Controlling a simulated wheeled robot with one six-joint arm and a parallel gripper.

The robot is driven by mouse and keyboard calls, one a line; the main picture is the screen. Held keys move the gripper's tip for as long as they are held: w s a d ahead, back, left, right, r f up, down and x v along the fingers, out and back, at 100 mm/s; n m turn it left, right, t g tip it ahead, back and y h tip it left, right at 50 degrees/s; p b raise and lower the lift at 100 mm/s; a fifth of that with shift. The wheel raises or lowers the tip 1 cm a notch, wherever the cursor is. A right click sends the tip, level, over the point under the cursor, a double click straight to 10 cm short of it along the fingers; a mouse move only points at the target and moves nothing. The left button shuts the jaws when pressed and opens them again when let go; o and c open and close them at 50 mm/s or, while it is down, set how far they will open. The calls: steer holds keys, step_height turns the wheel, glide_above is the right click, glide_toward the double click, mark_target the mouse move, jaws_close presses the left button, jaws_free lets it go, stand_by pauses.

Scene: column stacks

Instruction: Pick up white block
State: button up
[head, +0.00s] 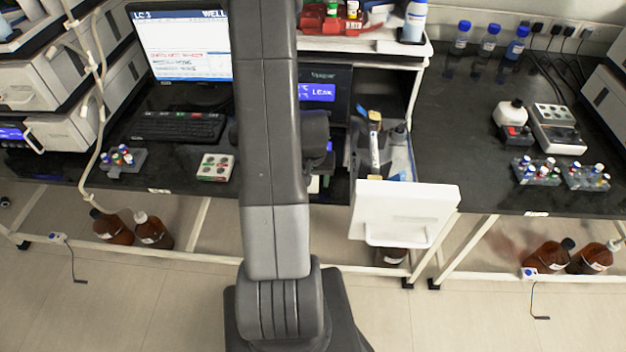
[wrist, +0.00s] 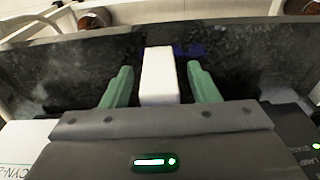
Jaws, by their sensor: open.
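A white block (wrist: 160,78) shows in the wrist view, an upright pale shape at the middle against a dark surface. My gripper (wrist: 159,68) is open, with one green finger on each side of the block. A gap of dark surface shows between each finger and the block. In the head view my own arm covers the middle, and I can make out neither the block nor my gripper there.
A white-fronted drawer (head: 405,212) stands pulled out right of my arm. A keyboard (head: 180,128), a small white tray (head: 215,167) and a vial rack (head: 122,160) sit on the left bench. More vial racks (head: 537,172) stand on the right bench. Brown bottles (head: 152,230) stand below.

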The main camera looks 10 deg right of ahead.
steer(key=shift+f, duration=0.5)
steer(key=shift+c, duration=0.2)
steer(key=c, duration=0.8)
steer(key=shift+r, duration=0.15)
